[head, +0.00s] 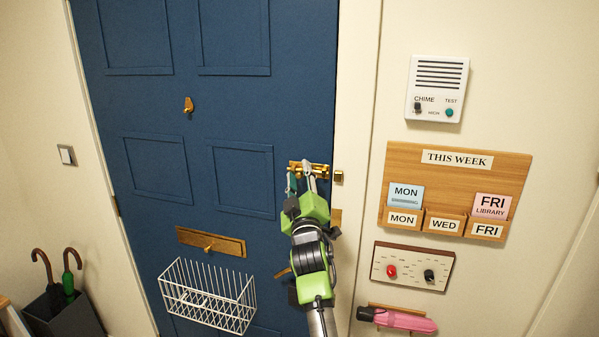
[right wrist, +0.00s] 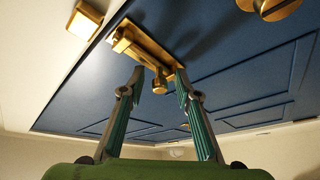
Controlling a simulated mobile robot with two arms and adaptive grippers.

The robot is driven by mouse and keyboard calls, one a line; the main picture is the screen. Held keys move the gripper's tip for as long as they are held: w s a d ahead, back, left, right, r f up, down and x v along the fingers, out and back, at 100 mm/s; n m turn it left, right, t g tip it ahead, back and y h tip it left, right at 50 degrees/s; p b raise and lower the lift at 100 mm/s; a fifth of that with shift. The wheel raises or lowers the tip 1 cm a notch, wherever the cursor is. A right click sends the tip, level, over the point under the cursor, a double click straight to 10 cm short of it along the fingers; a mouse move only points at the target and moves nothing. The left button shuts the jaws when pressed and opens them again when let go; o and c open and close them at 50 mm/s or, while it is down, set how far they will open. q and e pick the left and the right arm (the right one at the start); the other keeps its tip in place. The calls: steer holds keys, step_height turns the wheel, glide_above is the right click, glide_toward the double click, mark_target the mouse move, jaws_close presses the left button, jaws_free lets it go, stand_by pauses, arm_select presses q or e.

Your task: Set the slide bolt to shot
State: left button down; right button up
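The brass slide bolt (head: 312,167) is mounted near the right edge of the blue door. Its brass keeper (head: 338,177) is on the white frame; it also shows in the right wrist view (right wrist: 85,18). In that view a gap separates the bolt (right wrist: 135,37) from the keeper. The bolt's round knob (right wrist: 159,80) sticks out toward my right gripper (right wrist: 160,78). The two fingers are apart, one on each side of the knob, with space visible on both sides. In the head view my right gripper (head: 303,172) partly covers the bolt. My left gripper is not in view.
A brass letter plate (head: 211,243) and a white wire basket (head: 207,294) are lower on the door. On the right wall are a chime box (head: 437,88), a wooden card board (head: 455,190) and a knob panel (head: 412,267). An umbrella stand (head: 65,313) is at lower left.

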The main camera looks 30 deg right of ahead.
jaws_close()
steer(key=shift+d, duration=0.1)
steer(key=shift+s+d+p, duration=0.7)
steer(key=shift+s+d, duration=0.3)
steer(key=shift+s, duration=0.15)
jaws_free()
steer(key=shift+s, duration=0.15)
